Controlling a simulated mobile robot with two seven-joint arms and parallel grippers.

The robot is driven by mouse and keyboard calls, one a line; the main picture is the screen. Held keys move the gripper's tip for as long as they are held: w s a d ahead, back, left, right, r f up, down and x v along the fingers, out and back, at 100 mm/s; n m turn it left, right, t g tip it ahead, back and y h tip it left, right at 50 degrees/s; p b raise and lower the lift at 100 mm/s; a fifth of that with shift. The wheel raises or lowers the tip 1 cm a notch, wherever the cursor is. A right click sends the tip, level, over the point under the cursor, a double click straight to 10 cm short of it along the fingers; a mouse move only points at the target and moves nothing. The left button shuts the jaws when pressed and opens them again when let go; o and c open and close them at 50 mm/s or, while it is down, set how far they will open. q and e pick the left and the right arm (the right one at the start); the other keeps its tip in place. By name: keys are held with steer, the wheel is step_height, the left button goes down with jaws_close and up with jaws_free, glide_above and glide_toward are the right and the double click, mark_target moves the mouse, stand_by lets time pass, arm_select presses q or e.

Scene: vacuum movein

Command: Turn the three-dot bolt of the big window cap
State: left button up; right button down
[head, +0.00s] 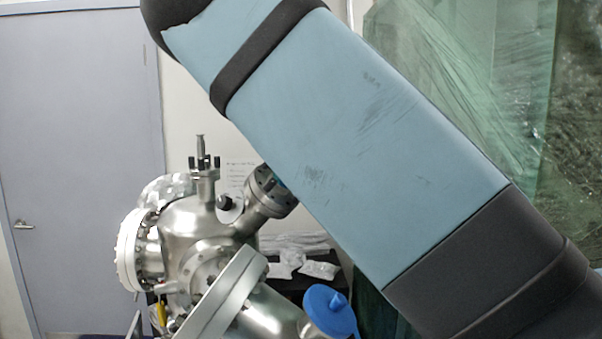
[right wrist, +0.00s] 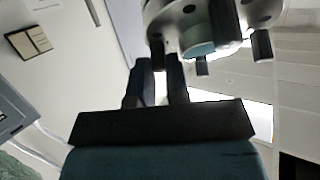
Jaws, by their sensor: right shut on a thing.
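In the right wrist view a round grey metal cap (right wrist: 185,28) with a teal window face shows at the top, with several dark bolts around its rim. My right gripper (right wrist: 159,62) reaches up to its left edge, its two dark fingers on either side of a bolt (right wrist: 157,47) and shut on it. Dot marks on the bolts are too small to read. In the head view the steel vacuum chamber (head: 190,235) stands left of centre; an angled flanged port (head: 264,194) on it is partly hidden behind my arm. My left gripper is not in view.
A blue knob-like part (head: 330,310) sits low in front of the chamber. A shelf with wrapped items (head: 300,268) is behind. A grey door (head: 75,150) is at the left, and green translucent sheeting (head: 480,80) at the right. My blue arm link blocks the centre.

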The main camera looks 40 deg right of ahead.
steer(key=shift+m, duration=0.3)
steer(key=c, duration=1.4)
jaws_free()
